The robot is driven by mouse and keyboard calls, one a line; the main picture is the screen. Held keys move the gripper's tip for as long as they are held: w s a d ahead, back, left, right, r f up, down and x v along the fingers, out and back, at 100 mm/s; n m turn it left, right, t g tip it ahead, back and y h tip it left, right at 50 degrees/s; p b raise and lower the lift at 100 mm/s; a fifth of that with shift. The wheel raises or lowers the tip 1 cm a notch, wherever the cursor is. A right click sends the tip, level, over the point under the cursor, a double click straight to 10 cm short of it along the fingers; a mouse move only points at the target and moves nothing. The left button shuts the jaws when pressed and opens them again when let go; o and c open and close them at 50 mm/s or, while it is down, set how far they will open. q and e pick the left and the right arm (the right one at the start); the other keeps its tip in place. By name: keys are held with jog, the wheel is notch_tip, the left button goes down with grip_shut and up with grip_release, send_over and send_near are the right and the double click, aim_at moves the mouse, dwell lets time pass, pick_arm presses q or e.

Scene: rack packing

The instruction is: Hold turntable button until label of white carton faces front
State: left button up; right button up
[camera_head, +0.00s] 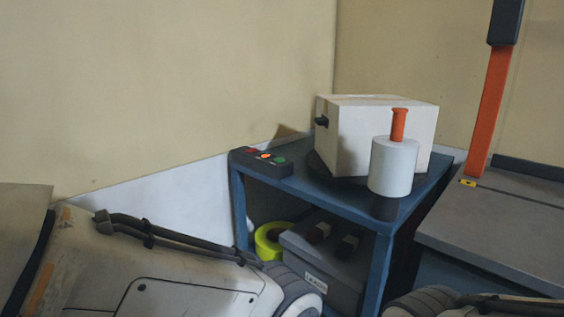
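The white carton (348,138) sits on a dark round turntable (326,173) on top of a blue table. One corner points roughly toward me, and I see no label on the faces in view. A small dark piece sticks out at its left side. A dark button box (262,167) stands at the table's left corner with red, orange and green buttons; the orange one (265,155) looks bright. Parts of my arms show at the bottom left and bottom right, but neither gripper is in view.
A white roll with an orange handle (394,165) stands in front of the carton, hiding part of it. The blue table (350,211) has a lower shelf with a grey bin and yellow-green tape roll (268,241). A grey surface with an orange post (488,110) is at right.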

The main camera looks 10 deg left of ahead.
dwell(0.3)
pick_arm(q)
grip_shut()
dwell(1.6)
